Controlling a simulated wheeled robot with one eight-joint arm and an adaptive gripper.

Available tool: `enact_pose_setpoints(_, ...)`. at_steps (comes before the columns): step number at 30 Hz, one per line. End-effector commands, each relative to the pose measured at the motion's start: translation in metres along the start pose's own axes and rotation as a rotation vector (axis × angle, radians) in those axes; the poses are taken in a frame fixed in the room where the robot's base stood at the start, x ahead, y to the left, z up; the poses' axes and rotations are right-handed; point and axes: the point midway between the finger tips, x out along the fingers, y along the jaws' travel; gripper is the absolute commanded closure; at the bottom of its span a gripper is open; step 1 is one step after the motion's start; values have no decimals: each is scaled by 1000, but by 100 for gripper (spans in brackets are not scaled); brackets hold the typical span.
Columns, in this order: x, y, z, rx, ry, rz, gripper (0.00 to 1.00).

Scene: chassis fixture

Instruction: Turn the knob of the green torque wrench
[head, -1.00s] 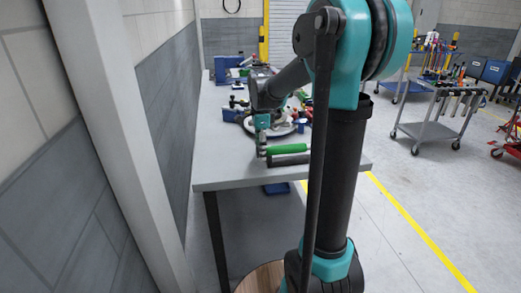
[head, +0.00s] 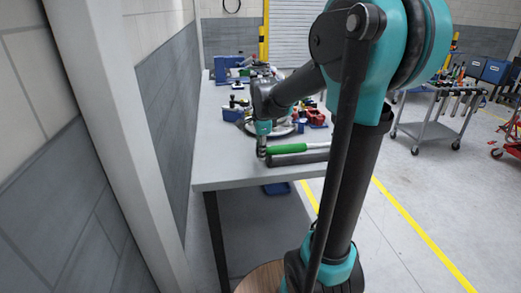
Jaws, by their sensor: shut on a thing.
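The green torque wrench (head: 287,149) lies near the front edge of the grey table (head: 222,178), its green handle pointing left. A dark bar (head: 300,160) lies along its near side. My gripper (head: 262,155) points down at the left end of the green handle, where the knob would be. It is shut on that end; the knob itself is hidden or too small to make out.
Behind my gripper, a round fixture with red and blue parts (head: 315,116) stands on the table. Blue blocks (head: 232,114) stand farther left. The table's front left is bare. A tool cart (head: 432,130) stands on the right.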

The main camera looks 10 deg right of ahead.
Motion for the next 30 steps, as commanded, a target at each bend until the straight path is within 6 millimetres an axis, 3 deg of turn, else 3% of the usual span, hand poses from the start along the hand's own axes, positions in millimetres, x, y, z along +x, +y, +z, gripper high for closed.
enact_pose_setpoints(9, 0, 4, 0, 1, 0, -216, 92)
enact_pose_setpoints(20, 0, 4, 0, 0, 0, -234, 92)
enact_pose_setpoints(21, 0, 4, 0, 0, 0, -234, 60)
enact_pose_setpoints(25, 0, 3, 0, 0, 0, -234, 44)
enact_pose_setpoints(30, 0, 3, 0, 0, 0, -234, 42)
